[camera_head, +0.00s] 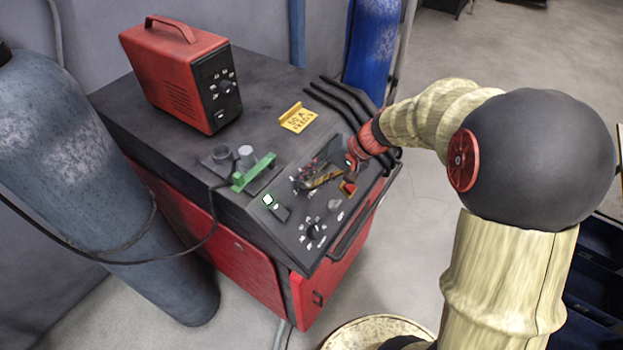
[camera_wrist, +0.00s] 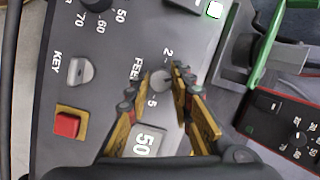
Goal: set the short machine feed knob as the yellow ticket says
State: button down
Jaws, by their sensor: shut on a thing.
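The feed knob (camera_wrist: 158,81) is a small grey knob on the dark sloped panel, beside a FEED label with figures 2 and 5 showing. My gripper (camera_wrist: 160,84) is shut on it, one finger at each side. The fingers hide part of the scale and any pointer, so the setting is unclear. In the head view my gripper (camera_head: 312,178) reaches down to the panel of the low red machine (camera_head: 240,250) and hides the knob. The yellow ticket (camera_head: 296,118) stands on the machine's top; its print is too small to read surely.
Near the knob are a key switch (camera_wrist: 80,72), a red button (camera_wrist: 67,124), a 50 display (camera_wrist: 149,141) and a black numbered knob (camera_head: 314,232). A green bar (camera_head: 253,172), black hoses (camera_head: 345,105) and a red box (camera_head: 180,75) stand close by. A blue-grey cylinder (camera_head: 80,170) is left.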

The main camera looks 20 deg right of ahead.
dwell(0.5)
jog(key=c, duration=1.6)
grip_release()
jog(key=shift+o, duration=0.2)
jog(key=v, duration=1.2)
jog(key=shift+d+f, duration=0.1)
